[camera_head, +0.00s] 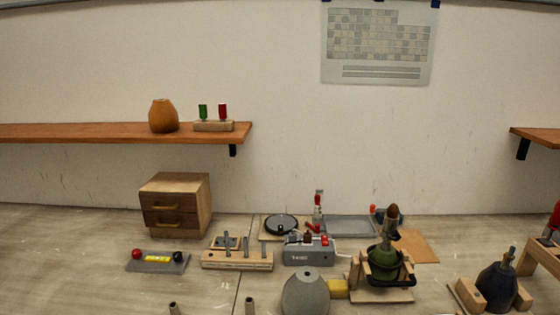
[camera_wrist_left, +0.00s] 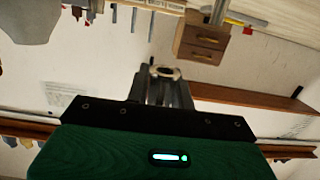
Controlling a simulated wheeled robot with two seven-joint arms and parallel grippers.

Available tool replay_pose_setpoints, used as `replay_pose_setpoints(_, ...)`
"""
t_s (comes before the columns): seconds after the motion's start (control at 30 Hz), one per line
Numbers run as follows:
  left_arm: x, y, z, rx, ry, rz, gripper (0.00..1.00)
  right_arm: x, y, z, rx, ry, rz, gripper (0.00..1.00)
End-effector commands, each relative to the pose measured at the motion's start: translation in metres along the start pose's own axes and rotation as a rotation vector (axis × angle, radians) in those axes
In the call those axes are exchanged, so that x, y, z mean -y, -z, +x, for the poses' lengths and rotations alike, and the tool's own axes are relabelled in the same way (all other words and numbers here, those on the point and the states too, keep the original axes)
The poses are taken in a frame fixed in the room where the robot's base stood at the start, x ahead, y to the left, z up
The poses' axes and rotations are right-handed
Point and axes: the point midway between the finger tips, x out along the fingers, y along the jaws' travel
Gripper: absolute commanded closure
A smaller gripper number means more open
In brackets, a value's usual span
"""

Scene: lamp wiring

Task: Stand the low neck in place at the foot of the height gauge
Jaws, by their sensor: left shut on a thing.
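My left gripper (camera_wrist_left: 164,88) shows in the wrist view, its jaws shut on a small tubular piece with a pale ring-shaped end, which I take to be the low neck (camera_wrist_left: 165,72). Most of the piece is hidden between the jaws. Neither gripper shows in the head view. A light wooden block with several grey upright posts (camera_head: 238,260) stands left of the middle of the table. I cannot tell for certain which of these is the height gauge.
A wooden drawer box (camera_head: 175,205) stands at the back left, with a grey board with red and black knobs (camera_head: 157,262) in front. A grey tester box (camera_head: 309,252), a grey rounded shade (camera_head: 306,294) and a green lamp body (camera_head: 389,262) crowd the middle and right.

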Motion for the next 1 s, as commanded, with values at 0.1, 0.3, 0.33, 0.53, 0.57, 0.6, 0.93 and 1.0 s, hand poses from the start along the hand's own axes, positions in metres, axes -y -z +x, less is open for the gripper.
replay_pose_setpoints(0.1,0.003,-0.014,-0.029,0.005,0.007,0.002,0.99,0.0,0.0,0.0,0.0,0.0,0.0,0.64)
replay_pose_setpoints(0.3,0.007,-0.025,-0.061,0.003,0.013,0.007,0.99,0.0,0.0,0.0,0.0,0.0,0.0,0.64)
replay_pose_setpoints(0.33,0.007,-0.026,-0.064,0.003,0.014,0.008,0.99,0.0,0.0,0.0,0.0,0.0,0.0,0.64)
replay_pose_setpoints(0.53,0.008,-0.029,-0.075,0.001,0.016,0.01,0.99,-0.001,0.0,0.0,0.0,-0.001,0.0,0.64)
replay_pose_setpoints(0.57,0.008,-0.029,-0.075,0.001,0.016,0.01,0.99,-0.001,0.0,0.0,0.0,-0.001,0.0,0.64)
replay_pose_setpoints(0.6,0.008,-0.028,-0.074,0.001,0.016,0.01,0.99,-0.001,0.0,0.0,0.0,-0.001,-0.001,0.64)
replay_pose_setpoints(0.93,0.003,-0.011,-0.027,-0.007,0.006,0.004,0.99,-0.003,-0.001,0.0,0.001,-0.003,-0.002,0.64)
replay_pose_setpoints(1.0,0.001,-0.003,-0.01,-0.007,0.002,0.002,0.99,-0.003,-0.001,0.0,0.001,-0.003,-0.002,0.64)
